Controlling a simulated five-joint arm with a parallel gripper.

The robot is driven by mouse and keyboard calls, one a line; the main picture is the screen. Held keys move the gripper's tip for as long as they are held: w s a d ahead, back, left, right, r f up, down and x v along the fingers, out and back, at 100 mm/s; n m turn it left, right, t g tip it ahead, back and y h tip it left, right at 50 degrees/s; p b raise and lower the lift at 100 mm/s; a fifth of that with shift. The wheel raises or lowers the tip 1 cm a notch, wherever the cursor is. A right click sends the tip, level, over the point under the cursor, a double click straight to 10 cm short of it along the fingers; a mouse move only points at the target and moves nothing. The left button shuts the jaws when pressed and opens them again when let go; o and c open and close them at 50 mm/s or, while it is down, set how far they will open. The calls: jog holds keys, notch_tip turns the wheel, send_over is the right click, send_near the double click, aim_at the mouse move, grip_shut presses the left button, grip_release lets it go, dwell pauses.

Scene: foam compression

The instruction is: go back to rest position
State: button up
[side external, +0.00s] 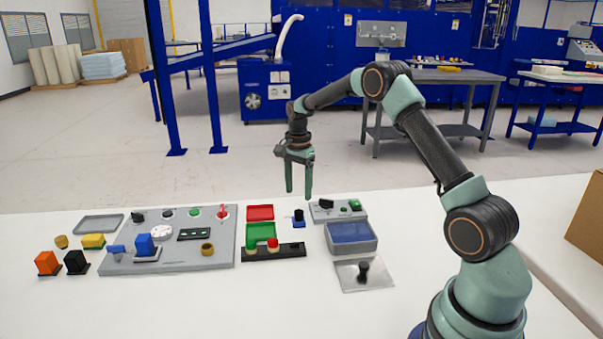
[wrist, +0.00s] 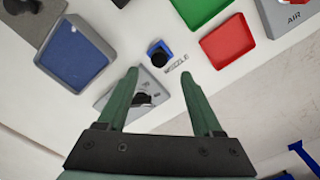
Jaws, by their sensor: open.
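My gripper (side external: 299,192) hangs pointing down above the far side of the white table, clear of everything on it. Its two green fingers are apart with nothing between them. In the wrist view my gripper (wrist: 160,72) is open too, with the table items beyond its fingertips. A small black knob on a blue base (side external: 298,218) stands on the table below and near the fingers; it also shows in the wrist view (wrist: 159,54).
A grey panel (side external: 215,255) with knobs and buttons lies at left. Red (side external: 260,213) and green (side external: 261,230) trays, a blue-filled container (side external: 350,236) and a metal plate with a black knob (side external: 350,280) stand nearer the middle. A cardboard box (side external: 588,220) is at right. The table's front is clear.

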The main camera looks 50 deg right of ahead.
jog(key=s+a+r+n+t, duration=0.1)
jog(key=s+a+r+n, duration=0.3)
jog(key=a+r, duration=0.3)
jog(key=s+a+r+n+t, duration=0.2)
jog(key=s+a+r+n, duration=0.25)
jog(key=r, duration=0.45)
jog(key=s+a+n+t, duration=0.2)
jog(key=s+a+n, duration=0.6)
jog(key=s, duration=0.3)
jog(key=shift+s+a+f+n+t, duration=0.15)
jog(key=shift+s+f+n+t, duration=0.2)
jog(key=shift+n, duration=0.4)
